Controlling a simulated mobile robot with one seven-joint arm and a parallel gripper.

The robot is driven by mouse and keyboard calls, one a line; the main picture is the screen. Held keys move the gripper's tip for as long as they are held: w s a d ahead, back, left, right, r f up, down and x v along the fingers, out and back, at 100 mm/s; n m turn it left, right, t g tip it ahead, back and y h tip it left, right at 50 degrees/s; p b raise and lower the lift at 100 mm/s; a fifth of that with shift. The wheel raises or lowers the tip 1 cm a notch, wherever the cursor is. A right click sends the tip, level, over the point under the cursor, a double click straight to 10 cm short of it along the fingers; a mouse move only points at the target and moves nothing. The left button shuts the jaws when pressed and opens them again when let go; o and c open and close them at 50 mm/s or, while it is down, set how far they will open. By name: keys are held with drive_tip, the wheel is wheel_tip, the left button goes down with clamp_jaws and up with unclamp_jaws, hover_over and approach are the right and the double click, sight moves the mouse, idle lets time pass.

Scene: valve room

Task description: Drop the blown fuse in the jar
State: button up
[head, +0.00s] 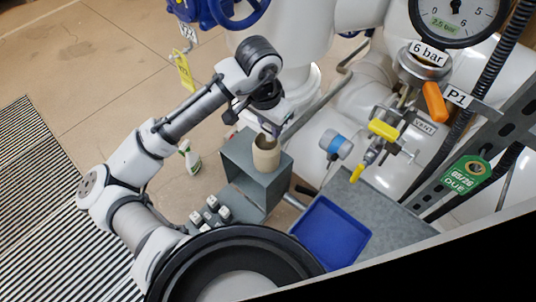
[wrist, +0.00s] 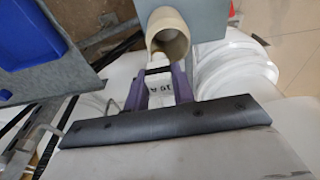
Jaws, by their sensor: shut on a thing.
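The jar (head: 266,156), a beige open-topped cylinder, stands upright on the grey metal box. In the wrist view the jar (wrist: 170,50) shows its round mouth just beyond my fingertips. My gripper (head: 271,129) is just above the jar's mouth in the head view. In the wrist view my gripper (wrist: 158,78) has its purple fingers shut on a white fuse (wrist: 157,92) with dark print on it. The fuse's far end points at the jar; whether it is inside the rim I cannot tell. In the head view the held fuse is too small to make out.
Several white fuses (head: 211,211) stand on the low part of the grey box (head: 240,161). A blue tray (head: 329,233) lies on a grey bench (head: 378,214) at right. A white spray bottle (head: 190,159) stands on the floor at left. White pipes and a yellow-handled valve (head: 383,129) are behind.

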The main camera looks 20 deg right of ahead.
drive_tip(key=o, duration=1)
drive_tip(key=shift+o, duration=0.2)
drive_tip(key=shift+r, duration=0.1)
wheel_tip(320, 180, up, 14)
drive_tip(key=s+a, duration=0.1)
drive_tip(key=shift+a+f, duration=0.2)
drive_tip(key=shift+a, duration=0.15)
